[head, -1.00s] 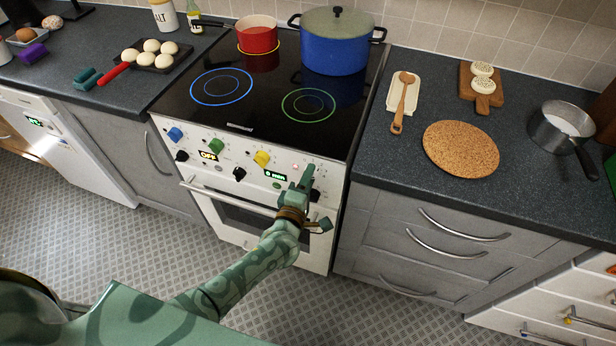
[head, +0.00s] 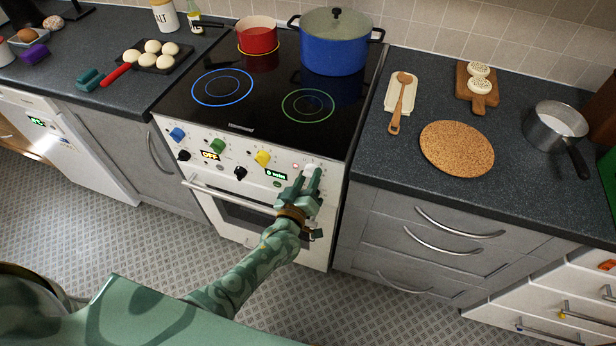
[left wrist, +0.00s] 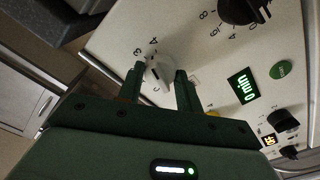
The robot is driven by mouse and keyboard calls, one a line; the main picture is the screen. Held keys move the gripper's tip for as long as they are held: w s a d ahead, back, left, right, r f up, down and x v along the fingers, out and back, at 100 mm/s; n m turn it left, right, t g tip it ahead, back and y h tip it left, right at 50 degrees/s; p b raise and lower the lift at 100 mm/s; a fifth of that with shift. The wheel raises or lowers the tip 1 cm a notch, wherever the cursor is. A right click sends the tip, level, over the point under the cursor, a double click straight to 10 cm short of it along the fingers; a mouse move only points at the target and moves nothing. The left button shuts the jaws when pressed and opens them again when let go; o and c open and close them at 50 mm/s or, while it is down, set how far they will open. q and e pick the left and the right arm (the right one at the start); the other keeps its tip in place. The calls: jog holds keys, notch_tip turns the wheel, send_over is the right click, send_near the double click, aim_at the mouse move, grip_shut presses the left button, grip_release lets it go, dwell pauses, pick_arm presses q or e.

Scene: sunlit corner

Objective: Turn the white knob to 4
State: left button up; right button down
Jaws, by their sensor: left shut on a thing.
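The white knob (head: 309,168) is at the right end of the white control panel on the stove front. In the left wrist view the white knob (left wrist: 158,68) sits between two green fingers, with printed digits such as 3 and 4 around it. My left gripper (head: 309,178) reaches up to it and is shut on it, one finger on each side. The gripper also shows in the left wrist view (left wrist: 160,74). Which digit the knob points to I cannot tell. My right gripper is out of view.
Blue (head: 177,134), green (head: 217,146) and yellow (head: 262,158) knobs and several black ones share the panel. The oven handle (head: 230,197) runs below. A red pot (head: 257,38) and a blue pot (head: 334,52) stand on the hob above.

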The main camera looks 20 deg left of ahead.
pick_arm(q)
jog(key=shift+f+m, duration=0.1)
jog(key=shift+m, duration=1.5)
jog(key=o, duration=1)
jog(key=s+p, duration=0.3)
jog(key=s, duration=1.3)
jog(key=shift+s+a, duration=0.15)
jog(key=shift+a, duration=0.15)
